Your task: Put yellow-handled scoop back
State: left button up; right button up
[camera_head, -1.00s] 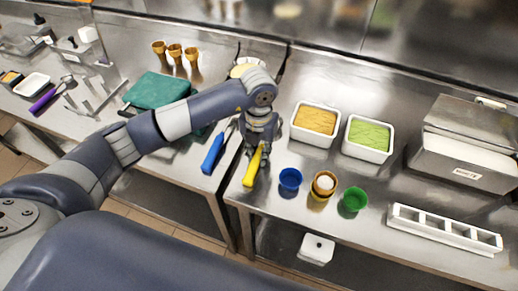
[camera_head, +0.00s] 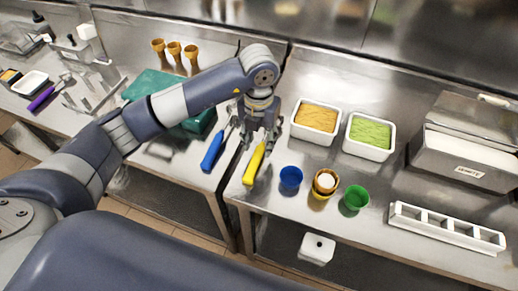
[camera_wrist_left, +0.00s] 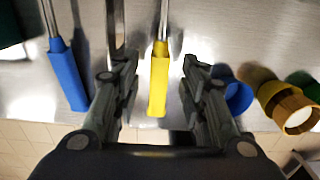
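The yellow-handled scoop (camera_head: 255,164) lies on the steel counter, its handle toward the front edge. In the left wrist view its yellow handle (camera_wrist_left: 158,80) sits between my left gripper's two spread fingers, apart from both. My left gripper (camera_head: 259,138) is open just above and behind the handle in the head view; the scoop's far end is hidden there. The blue-handled scoop (camera_head: 213,150) lies to the left, and its blue handle also shows in the left wrist view (camera_wrist_left: 67,78). My right gripper is not in view.
Blue (camera_head: 290,177), brown (camera_head: 325,183) and green (camera_head: 355,198) cups stand to the right. Behind them are tubs of orange (camera_head: 295,127) and green (camera_head: 346,146) contents. A purple-handled tool (camera_head: 42,98) lies farther left.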

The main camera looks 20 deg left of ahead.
aim_at(259, 150)
pick_arm(q)
notch_tip(259, 150, up, 8)
jog(key=b, duration=0.1)
dwell(0.6)
